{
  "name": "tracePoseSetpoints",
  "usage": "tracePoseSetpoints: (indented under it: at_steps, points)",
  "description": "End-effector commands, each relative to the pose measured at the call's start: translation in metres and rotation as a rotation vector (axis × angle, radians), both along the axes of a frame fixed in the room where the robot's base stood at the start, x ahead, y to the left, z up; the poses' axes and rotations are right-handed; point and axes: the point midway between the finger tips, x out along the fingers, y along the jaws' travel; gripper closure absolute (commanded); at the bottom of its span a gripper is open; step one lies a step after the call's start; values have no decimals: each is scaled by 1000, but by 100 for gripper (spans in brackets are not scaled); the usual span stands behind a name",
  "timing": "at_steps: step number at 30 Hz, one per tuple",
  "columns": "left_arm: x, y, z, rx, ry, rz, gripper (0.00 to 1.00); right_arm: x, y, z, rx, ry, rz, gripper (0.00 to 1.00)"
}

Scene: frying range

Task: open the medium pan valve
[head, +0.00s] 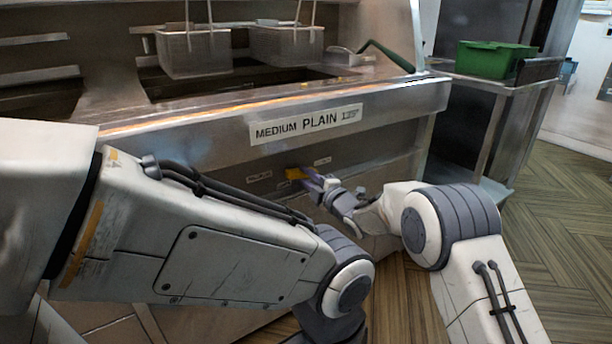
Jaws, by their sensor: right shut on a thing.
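The fryer front carries a white label (306,123) reading "MEDIUM PLAIN". Below the label, a small orange-yellow valve handle (294,174) sticks out from the recessed panel. My right gripper (314,180) is at this handle and shut on it, its fingers reaching in from the right. The fingertips are small in the picture, and the far side of the handle is hidden. My left arm crosses the lower left of the head view; its gripper is out of view.
Two wire fry baskets (195,52) hang over the fryer vat. A scoop with a green handle (388,54) lies on the fryer's top right. A green bin (495,60) stands on a metal cabinet at right. Wood-patterned floor (560,230) is clear at right.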

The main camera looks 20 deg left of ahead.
Motion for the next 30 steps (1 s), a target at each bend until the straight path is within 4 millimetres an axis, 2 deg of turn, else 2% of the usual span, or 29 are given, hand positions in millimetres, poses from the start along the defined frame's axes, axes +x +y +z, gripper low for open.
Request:
tracePoseSetpoints:
  at_steps: [30]
  points:
    - [0,0,51,0,0,0,50,0,-1,-1,587,761,-3,100]
